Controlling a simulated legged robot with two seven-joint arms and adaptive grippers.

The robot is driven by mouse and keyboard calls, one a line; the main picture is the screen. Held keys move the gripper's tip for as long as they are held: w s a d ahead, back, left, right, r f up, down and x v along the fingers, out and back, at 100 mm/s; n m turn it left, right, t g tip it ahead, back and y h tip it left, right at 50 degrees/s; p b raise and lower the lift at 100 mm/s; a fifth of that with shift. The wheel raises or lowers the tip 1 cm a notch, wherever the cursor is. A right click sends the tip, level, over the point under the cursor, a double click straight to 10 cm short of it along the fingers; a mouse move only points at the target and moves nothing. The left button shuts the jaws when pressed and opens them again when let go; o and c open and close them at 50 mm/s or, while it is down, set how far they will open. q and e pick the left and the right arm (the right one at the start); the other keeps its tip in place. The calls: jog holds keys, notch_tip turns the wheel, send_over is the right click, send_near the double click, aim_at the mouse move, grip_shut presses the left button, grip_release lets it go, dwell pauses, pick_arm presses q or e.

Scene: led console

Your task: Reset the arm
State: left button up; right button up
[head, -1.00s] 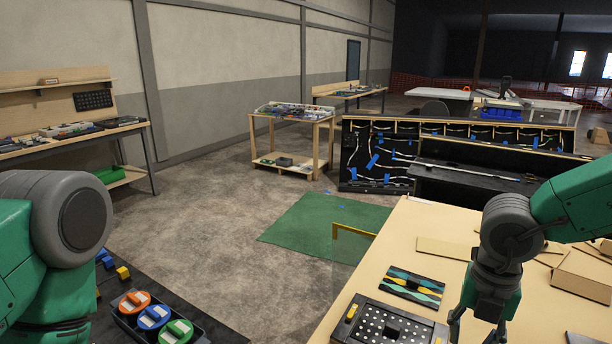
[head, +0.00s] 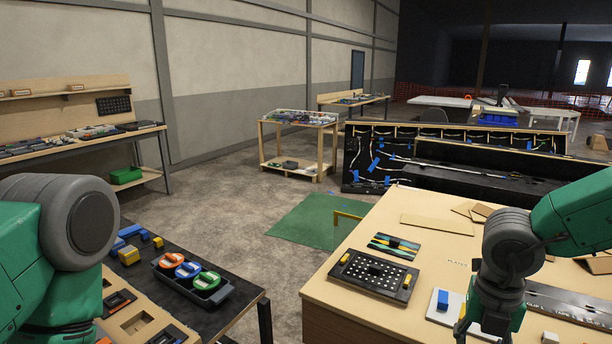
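My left arm (head: 60,240) comes in from the left, over the near end of the left table. Its gripper is below the picture's edge and does not show. My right arm (head: 510,250) comes in from the right and bends down over the wooden table. The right gripper (head: 475,335) points down at the lower edge of the picture, beside a white block with a blue piece (head: 442,302). Its fingertips are mostly cut off, so whether it is open or shut is unclear.
The wooden table (head: 420,215) holds a black perforated panel (head: 375,275) and a striped plate (head: 394,246). The left black table (head: 225,318) carries a tray (head: 168,282) of orange, blue and green round pieces. Open floor with a green mat (head: 300,220) lies between.

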jog(key=s+d+f+n+t+h+b, duration=0.1)
jog(key=s+f+n+b, duration=0.15)
jog(key=f+n, duration=0.5)
jog(key=s+d+f+n+t+h+b, duration=0.15)
jog(key=f+n+b, duration=0.25)
jog(key=f+n, duration=0.4)
jog(key=s+d+f+n+h+b, duration=0.1)
jog(key=s+f+n+b, duration=0.15)
jog(key=f+n, duration=0.55)
jog(key=s+a+f+n+g+y+b, duration=0.1)
jog(key=s+f+n+y+b, duration=0.1)
jog(key=s+f+n, duration=0.5)
jog(key=s+a+f+n+g+y+b, duration=0.1)
jog(key=s+a+f+n+y+b, duration=0.1)
jog(key=s+f+n+b, duration=0.3)
jog(key=s+f+n, duration=0.3)
jog(key=n, duration=0.3)
jog(key=shift+s+a+f+n, duration=0.15)
jog(key=shift+s+a+n, duration=0.15)
jog(key=shift+s+n, duration=0.1)
jog(key=shift+w, duration=0.15)
